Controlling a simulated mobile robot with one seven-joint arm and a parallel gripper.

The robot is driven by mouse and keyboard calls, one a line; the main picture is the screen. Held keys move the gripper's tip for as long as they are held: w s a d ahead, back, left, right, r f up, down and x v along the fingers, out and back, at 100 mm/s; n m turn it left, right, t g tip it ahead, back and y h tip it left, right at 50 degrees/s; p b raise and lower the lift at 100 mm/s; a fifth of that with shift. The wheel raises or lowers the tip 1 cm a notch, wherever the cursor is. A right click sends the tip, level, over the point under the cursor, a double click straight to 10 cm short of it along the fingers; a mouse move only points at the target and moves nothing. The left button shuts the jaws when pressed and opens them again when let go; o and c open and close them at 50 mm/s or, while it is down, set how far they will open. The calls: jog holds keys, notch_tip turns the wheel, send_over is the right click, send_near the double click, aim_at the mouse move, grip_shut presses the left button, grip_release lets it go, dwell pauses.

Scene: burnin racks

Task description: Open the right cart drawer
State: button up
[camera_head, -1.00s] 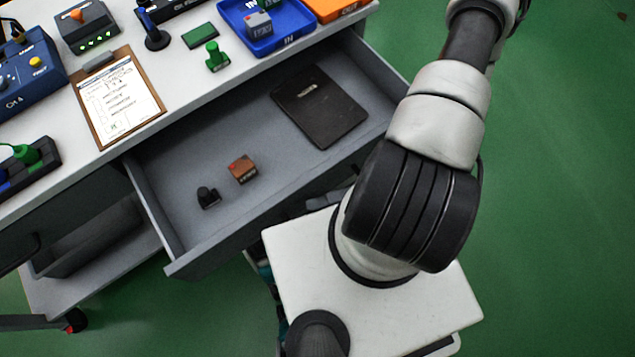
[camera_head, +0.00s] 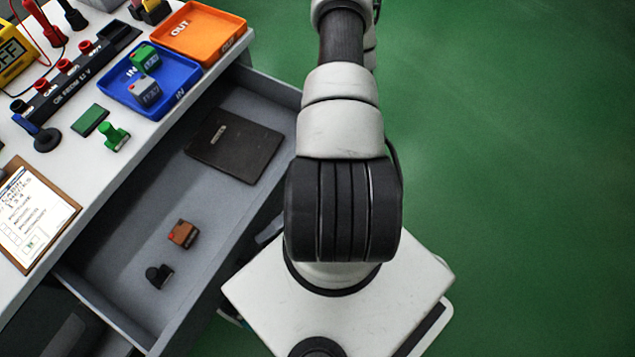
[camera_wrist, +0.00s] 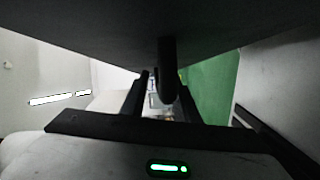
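The right cart drawer (camera_head: 110,275) stands pulled out from under the white cart top (camera_head: 75,170) in the head view. Inside it lie a dark flat notebook (camera_head: 235,147), a small brown-red block (camera_head: 182,234) and a small black object (camera_head: 158,275). My gripper (camera_wrist: 163,85) shows only in the wrist view; in the head view it is hidden. Its two dark fingers are apart. A dark rounded bar, apparently the drawer handle (camera_wrist: 167,65), stands between them, with a light gap visible on its left. Contact with the fingers cannot be made out.
On the cart top are a blue IN tray (camera_head: 165,105), an orange OUT tray (camera_head: 180,25), a green stamp-like piece (camera_head: 115,136) and a clipboard (camera_head: 35,215). My arm stands close to the drawer front. Green floor (camera_head: 520,150) to the right is clear.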

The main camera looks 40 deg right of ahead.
jog(key=s+d+r, duration=0.1)
jog(key=d, duration=1.6)
jog(key=shift+s+r+p, duration=0.2)
jog(key=shift+s+p, duration=0.2)
jog(key=shift+p, duration=0.05)
jog(key=shift+d, duration=0.1)
